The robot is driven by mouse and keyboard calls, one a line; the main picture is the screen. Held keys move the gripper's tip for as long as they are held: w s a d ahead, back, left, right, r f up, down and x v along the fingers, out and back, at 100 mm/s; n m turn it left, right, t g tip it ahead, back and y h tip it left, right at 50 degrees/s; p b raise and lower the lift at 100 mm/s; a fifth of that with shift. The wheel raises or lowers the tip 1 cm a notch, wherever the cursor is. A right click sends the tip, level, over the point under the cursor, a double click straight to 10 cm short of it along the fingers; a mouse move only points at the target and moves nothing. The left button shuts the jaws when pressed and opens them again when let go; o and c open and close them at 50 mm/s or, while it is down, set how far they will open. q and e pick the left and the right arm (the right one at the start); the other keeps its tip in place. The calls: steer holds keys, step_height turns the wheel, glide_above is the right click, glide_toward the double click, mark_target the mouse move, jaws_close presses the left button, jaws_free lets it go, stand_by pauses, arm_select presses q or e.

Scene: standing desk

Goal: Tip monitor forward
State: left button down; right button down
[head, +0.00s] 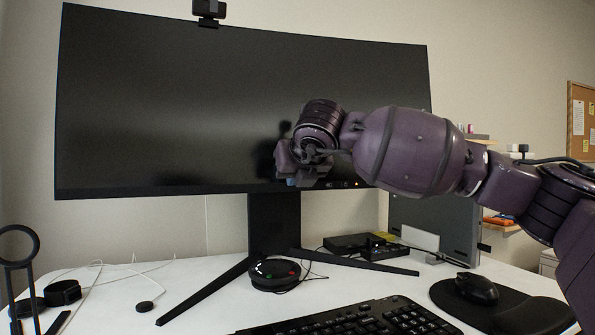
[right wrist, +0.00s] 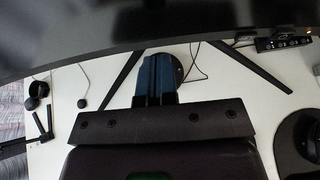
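The wide black curved monitor (head: 180,110) stands on a dark post (head: 274,222) with splayed legs. Its screen looks close to upright. In the right wrist view its lower edge (right wrist: 100,43) crosses the top. My right arm comes in from the right in the head view, and its gripper (head: 291,180) is in front of the lower middle of the screen. In the right wrist view the blue-grey fingers (right wrist: 156,70) lie side by side, shut with nothing seen between them, their tips close to the lower edge. I cannot tell whether they touch it. My left gripper is out of view.
A webcam (head: 208,9) sits on the monitor's top edge. A round black puck (head: 274,274) lies between the stand legs. A keyboard (head: 350,318), a mouse (head: 477,289) on a black pad and a headset stand (head: 18,262) are on the white desk (head: 200,318). A grey box (head: 435,228) stands behind right.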

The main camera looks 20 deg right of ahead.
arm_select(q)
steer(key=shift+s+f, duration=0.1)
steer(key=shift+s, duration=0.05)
arm_select(e)
steer(key=shift+w+f, duration=0.15)
steer(key=shift+w, duration=0.05)
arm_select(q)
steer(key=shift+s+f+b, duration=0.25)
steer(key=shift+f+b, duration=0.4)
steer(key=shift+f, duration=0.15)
arm_select(e)
steer(key=shift+x, duration=1.15)
